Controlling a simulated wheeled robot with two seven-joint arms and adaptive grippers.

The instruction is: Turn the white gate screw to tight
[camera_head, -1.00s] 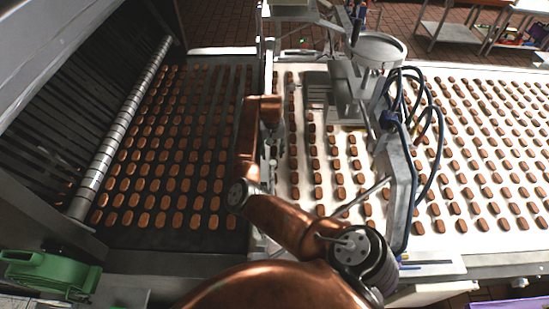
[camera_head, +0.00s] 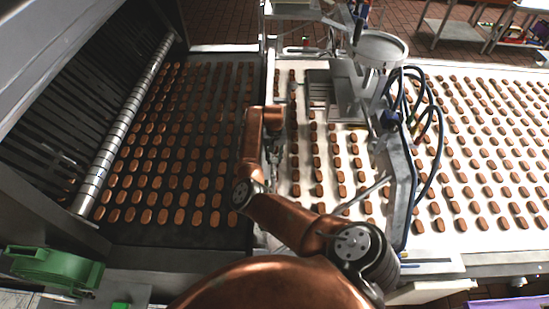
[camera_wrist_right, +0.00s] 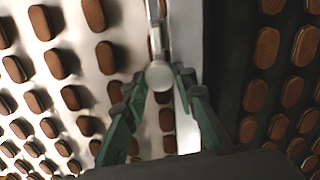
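The white gate screw (camera_wrist_right: 159,75) shows as a small round white head at the end of a metal rod in the right wrist view. My right gripper (camera_wrist_right: 160,78) has its two dark green fingers apart, one on each side of the screw head. A gap seems to show at each side; contact is hard to tell. In the head view my right gripper (camera_head: 274,158) points down over the metal divider between the two belts, small and partly hidden by my copper arm. The screw cannot be made out there. My left gripper is not in view.
A dark belt (camera_head: 228,225) with rows of brown biscuits lies left of the divider, a white belt (camera_head: 450,240) with more biscuits to the right. A metal frame with blue hoses (camera_head: 437,150) stands right of my gripper. A green motor housing (camera_head: 55,268) sits at the lower left.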

